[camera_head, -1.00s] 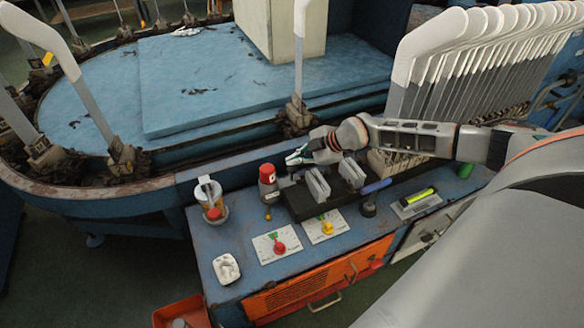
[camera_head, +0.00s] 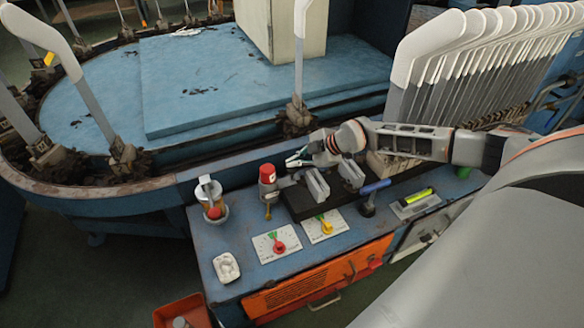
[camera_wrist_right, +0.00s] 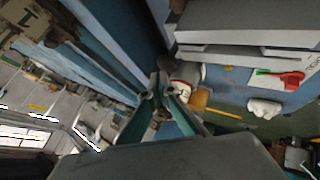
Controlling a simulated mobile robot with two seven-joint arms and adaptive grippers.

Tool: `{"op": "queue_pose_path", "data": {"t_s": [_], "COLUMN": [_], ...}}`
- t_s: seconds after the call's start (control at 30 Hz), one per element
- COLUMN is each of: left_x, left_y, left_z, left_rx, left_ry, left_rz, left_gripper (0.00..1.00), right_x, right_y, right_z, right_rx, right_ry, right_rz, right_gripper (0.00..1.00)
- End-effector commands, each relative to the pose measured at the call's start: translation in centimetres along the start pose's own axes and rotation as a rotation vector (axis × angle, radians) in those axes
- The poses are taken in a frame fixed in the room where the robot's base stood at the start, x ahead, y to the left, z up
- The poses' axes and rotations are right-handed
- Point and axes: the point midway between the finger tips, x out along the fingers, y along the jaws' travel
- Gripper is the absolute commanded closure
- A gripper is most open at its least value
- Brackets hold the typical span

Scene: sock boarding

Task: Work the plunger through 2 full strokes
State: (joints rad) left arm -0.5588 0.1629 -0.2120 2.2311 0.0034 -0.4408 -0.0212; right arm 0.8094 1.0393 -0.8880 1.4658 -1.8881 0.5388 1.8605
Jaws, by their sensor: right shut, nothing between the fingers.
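A clear jar (camera_head: 209,190) with an upright handle-like part, probably the plunger, stands at the left back of the blue bench; something red shows low in it. A red-topped grey bottle (camera_head: 267,176) stands right of it. My right gripper (camera_head: 292,161) is shut and empty, above the bench just right of the red-topped bottle and apart from the jar. In the right wrist view its teal fingers (camera_wrist_right: 162,88) come together in front of the bottle's red and white top and an orange container (camera_wrist_right: 198,101). My left gripper is out of view.
A black block with grey plates (camera_head: 316,187) sits below my right gripper. Two dial cards (camera_head: 268,247) and a white lump (camera_head: 227,267) lie in front. A blue-handled tool (camera_head: 374,188) lies to the right. Pale upright forms (camera_head: 298,50) line the machine behind.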

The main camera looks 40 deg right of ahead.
Motion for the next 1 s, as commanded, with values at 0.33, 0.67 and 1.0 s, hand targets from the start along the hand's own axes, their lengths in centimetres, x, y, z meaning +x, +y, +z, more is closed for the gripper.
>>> {"op": "queue_pose_path", "data": {"t_s": [0.33,0.67,1.0], "left_x": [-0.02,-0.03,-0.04], "left_y": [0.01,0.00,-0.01], "left_z": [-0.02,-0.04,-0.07], "left_rx": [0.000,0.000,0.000], "left_ry": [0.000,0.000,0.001], "left_rz": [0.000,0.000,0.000], "left_gripper": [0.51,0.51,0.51], "right_x": [0.27,0.54,0.81], "right_y": [-0.18,-0.40,-0.64], "right_z": [0.19,0.35,0.54], "right_rx": [0.000,0.001,0.001], "right_ry": [0.000,0.000,0.000], "right_rz": [0.000,-0.001,-0.001], "right_gripper": [1.00,1.00,1.00]}}
